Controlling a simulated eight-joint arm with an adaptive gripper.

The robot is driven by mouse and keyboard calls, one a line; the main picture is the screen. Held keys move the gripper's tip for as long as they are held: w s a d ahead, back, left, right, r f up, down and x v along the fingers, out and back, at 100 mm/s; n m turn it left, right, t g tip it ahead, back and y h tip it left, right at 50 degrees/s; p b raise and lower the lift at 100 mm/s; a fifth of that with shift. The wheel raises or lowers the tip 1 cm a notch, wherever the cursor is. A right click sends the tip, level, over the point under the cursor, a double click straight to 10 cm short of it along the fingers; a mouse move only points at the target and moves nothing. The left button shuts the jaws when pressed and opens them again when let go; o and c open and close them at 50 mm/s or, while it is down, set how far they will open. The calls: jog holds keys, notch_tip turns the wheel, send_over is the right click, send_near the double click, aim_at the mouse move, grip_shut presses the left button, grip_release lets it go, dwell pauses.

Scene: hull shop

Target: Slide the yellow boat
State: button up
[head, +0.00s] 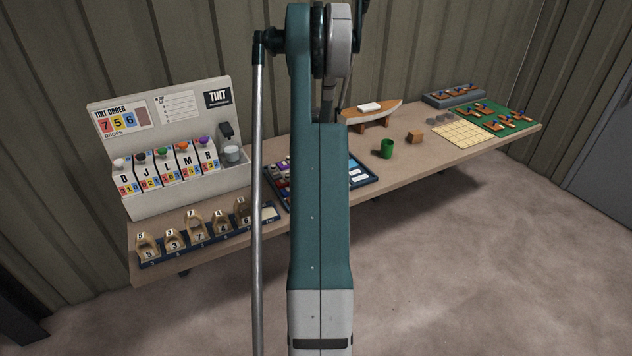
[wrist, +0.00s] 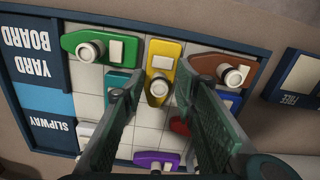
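The yellow boat (wrist: 165,47) lies lengthwise on the yard board (wrist: 29,73) in the wrist view, with a white block and a round pale knob on top. My gripper (wrist: 158,90) is open, with one fingertip on either side of the boat's knob end. I see a gap between each finger and the yellow boat; their height above the board is hard to tell. In the head view, my arm hides my gripper and much of the board (head: 369,177).
On the board, a green boat (wrist: 113,47) lies left of the yellow one and a brown boat (wrist: 210,64) right. Teal (wrist: 115,82), blue (wrist: 231,100), red (wrist: 180,126) and purple (wrist: 142,157) pieces sit below, partly behind my fingers. A dark block marked FREE (wrist: 292,84) stands right.

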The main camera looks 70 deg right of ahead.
jog(key=shift+r, duration=0.1)
notch_tip(320, 180, up, 12)
dwell(0.9)
dwell(0.3)
dwell(0.3)
